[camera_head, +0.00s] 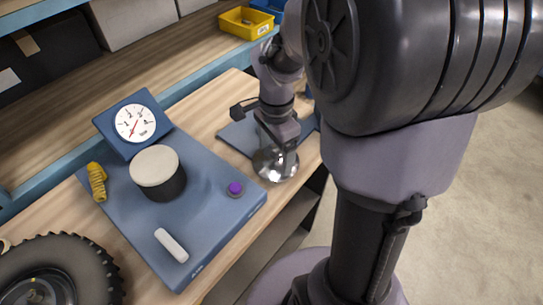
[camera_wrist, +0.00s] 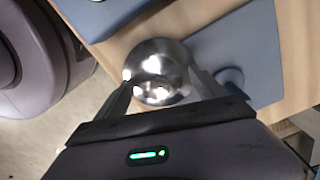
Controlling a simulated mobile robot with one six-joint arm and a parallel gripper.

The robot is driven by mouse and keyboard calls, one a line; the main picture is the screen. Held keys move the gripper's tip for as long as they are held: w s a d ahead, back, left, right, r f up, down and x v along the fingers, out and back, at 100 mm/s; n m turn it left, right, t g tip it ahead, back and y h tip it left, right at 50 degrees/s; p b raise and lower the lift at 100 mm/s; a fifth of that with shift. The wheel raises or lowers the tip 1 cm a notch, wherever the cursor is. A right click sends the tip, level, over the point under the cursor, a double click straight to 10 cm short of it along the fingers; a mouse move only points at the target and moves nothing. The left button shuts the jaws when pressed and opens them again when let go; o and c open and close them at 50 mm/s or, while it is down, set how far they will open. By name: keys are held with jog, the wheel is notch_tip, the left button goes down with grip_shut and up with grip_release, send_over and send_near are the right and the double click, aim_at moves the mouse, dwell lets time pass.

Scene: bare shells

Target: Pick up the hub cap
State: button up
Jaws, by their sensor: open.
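The hub cap (camera_head: 275,166) is a shiny metal dome at the front edge of the workbench, beside a blue-grey mat. In the wrist view the hub cap (camera_wrist: 158,58) lies between and just ahead of the fingertips. My gripper (camera_head: 277,148) is above the hub cap and points down at it. In the wrist view my gripper (camera_wrist: 160,83) is open, with one finger on each side of the hub cap's near part. I cannot tell whether the fingers touch it.
Left of the hub cap, a blue scale (camera_head: 220,208) with a dial (camera_head: 135,123) carries a dark round jar (camera_head: 160,178), a white bar (camera_head: 171,245) and a purple knob (camera_head: 235,188). A tyre (camera_head: 95,268) is at lower left. A yellow bin (camera_head: 240,24) stands on the shelf behind.

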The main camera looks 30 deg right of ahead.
jog(key=shift+s+r, duration=0.1)
jog(key=shift+s, duration=0.05)
grip_shut()
dwell(0.4)
